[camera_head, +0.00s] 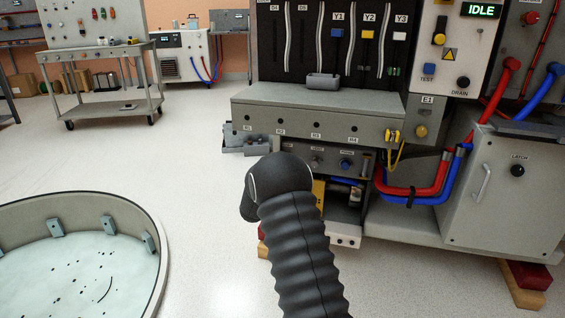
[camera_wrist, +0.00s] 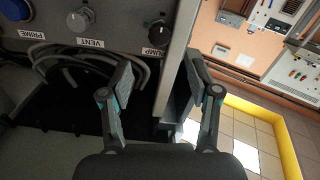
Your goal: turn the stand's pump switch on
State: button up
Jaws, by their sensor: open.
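The pump switch is a black knob (camera_wrist: 160,34) on the stand's grey panel in the wrist view, with a PUMP label beside it. Its position, on or off, I cannot tell. My gripper (camera_wrist: 158,62) is open and empty, one finger to each side of the knob's line, and the knob shows beyond the fingertips. No contact is visible. In the head view, the stand (camera_head: 310,102) is at centre right. My dark arm hides the pump switch and my gripper there.
A grey VENT knob (camera_wrist: 80,19) and blue PRIME button (camera_wrist: 16,9) share the panel. Loose grey hoses (camera_wrist: 75,62) lie close by. A panel edge (camera_wrist: 178,50) runs near the right finger. A round basin (camera_head: 150,240) stands at left; the floor between is clear.

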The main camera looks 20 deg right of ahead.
jog(key=x, duration=0.9)
jog(key=shift+w+d, duration=0.2)
jog(key=shift+w, duration=0.1)
jog(key=c, duration=1.2)
jog(key=shift+o, duration=0.3)
jog(key=shift+r+n, duration=0.1)
jog(key=shift+n, duration=0.3)
jog(key=n+p, duration=0.4)
jog(key=n, duration=0.4)
jog(key=n+p, duration=0.4)
jog(key=n, duration=0.5)
jog(key=shift+a+f+p, duration=0.15)
jog(key=shift+f+p, duration=0.05)
jog(key=shift+p, duration=0.15)
